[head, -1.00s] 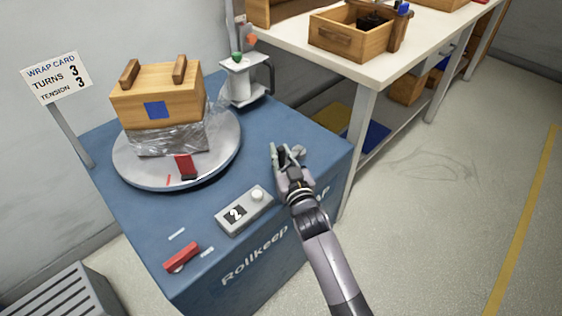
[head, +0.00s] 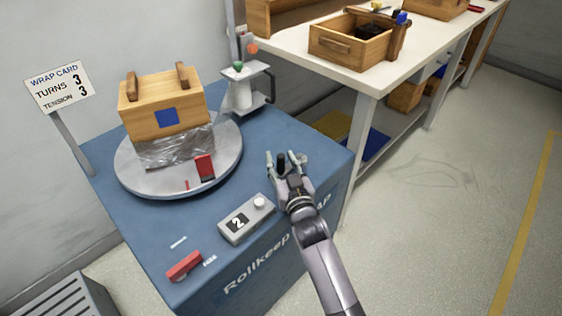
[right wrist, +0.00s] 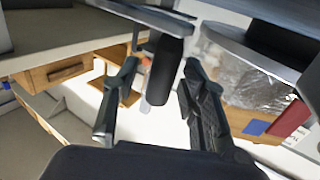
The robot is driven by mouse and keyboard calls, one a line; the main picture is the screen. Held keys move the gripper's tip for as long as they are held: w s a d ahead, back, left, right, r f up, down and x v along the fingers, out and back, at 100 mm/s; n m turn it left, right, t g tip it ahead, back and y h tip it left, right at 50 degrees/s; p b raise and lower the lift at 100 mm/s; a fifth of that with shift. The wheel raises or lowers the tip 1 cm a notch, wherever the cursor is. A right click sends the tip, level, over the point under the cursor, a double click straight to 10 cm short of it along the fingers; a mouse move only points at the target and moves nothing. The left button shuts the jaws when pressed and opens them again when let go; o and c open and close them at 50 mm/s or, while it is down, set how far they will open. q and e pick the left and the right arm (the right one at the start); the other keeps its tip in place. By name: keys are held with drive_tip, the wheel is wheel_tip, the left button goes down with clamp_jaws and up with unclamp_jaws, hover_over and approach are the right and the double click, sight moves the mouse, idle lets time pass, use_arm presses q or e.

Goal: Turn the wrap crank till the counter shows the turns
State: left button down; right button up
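The wrap crank's black handle (head: 281,161) stands between the fingers of my right gripper (head: 286,160) at the table's right side. In the right wrist view the handle (right wrist: 166,72) hangs from a dark bar, between two spread fingers (right wrist: 160,85), with a clear gap on its left; contact on its right is unclear. The counter (head: 238,222) shows 2. The turntable (head: 135,179) carries a wooden box (head: 150,120) with clear film around its lower part and a red clip (head: 204,168) at the front. The card (head: 60,88) reads turns 3, tension 3. My left gripper is out of view.
A red lever (head: 184,265) is at the blue table's (head: 165,220) front left. A film post (head: 240,92) stands behind the turntable. A white bench (head: 375,70) with wooden trays (head: 348,45) is at the back right. Open floor lies to the right.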

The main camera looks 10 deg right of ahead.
drive_tip(key=s+d, duration=0.1)
drive_tip(key=s, duration=1.1)
drive_tip(key=shift+d, duration=0.1)
drive_tip(key=shift+c, duration=0.4)
